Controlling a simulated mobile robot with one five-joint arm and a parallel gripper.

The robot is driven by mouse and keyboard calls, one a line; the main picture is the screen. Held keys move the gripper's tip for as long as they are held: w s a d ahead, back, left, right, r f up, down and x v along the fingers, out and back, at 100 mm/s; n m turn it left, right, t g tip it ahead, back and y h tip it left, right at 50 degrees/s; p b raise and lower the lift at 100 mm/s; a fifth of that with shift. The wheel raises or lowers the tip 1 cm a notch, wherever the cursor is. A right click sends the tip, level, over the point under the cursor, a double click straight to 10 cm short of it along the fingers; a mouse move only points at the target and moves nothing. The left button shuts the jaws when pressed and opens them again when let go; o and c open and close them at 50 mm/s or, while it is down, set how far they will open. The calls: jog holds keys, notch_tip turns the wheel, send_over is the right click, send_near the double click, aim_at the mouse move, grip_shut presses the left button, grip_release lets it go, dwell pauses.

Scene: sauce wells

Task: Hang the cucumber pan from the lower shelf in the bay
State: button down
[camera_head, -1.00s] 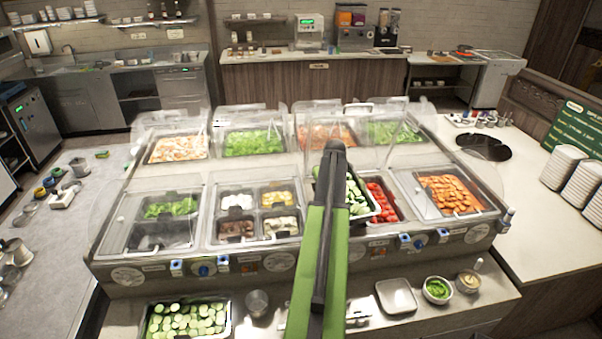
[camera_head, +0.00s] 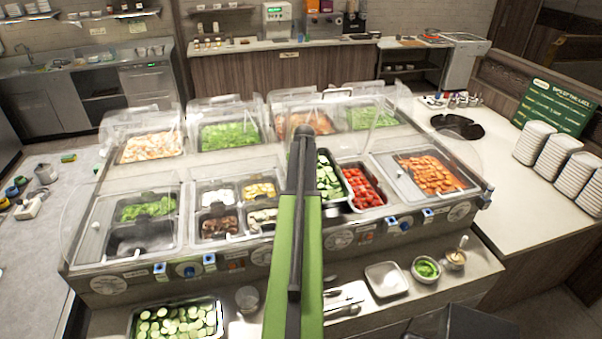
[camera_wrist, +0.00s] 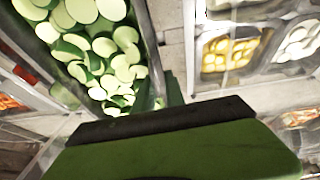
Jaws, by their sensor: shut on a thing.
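The cucumber pan (camera_head: 331,184) holds green cucumber slices and is at the front row of the bay, just left of the red tomato pan (camera_head: 362,188). My green arm hides its left side. In the wrist view the cucumber pan (camera_wrist: 98,45) fills the upper left. My gripper (camera_wrist: 168,97) is shut on the pan's rim; the jaws are partly hidden by the green and black wrist part. In the head view the jaws are behind my arm. I cannot tell whether the pan rests fully on its support.
Left of my arm are small pans, including one of yellow pieces (camera_head: 259,190). A carrot pan (camera_head: 432,172) lies to the right. Clear guards (camera_head: 125,210) cover parts of the bar. Another cucumber pan (camera_head: 176,320), a white tray (camera_head: 386,279) and a green sauce bowl (camera_head: 425,269) are on the front ledge.

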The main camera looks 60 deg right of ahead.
jog(key=shift+f+b, duration=3.95)
jog(key=shift+f, duration=0.35)
jog(key=shift+s+a, duration=0.1)
jog(key=shift+a, duration=0.05)
jog(key=shift+s+a+f+b, duration=0.35)
jog(key=shift+a+f+b, duration=0.15)
jog(key=shift+b, duration=0.25)
jog(key=c, duration=1.3)
grip_release()
jog(key=shift+a, duration=0.1)
jog(key=shift+r, duration=0.15)
jog(key=shift+r+p, duration=0.55)
jog(key=shift+p, duration=0.4)
jog(key=shift+h, duration=0.3)
jog(key=p+v, duration=1)
jog(key=v, duration=0.1)
jog(key=d+p+v, duration=0.1)
jog(key=p+v, duration=0.3)
jog(key=v, duration=0.1)
jog(key=shift+a+r+p, duration=0.1)
jog(key=shift+r+p, duration=0.3)
jog(key=shift+r, duration=0.1)
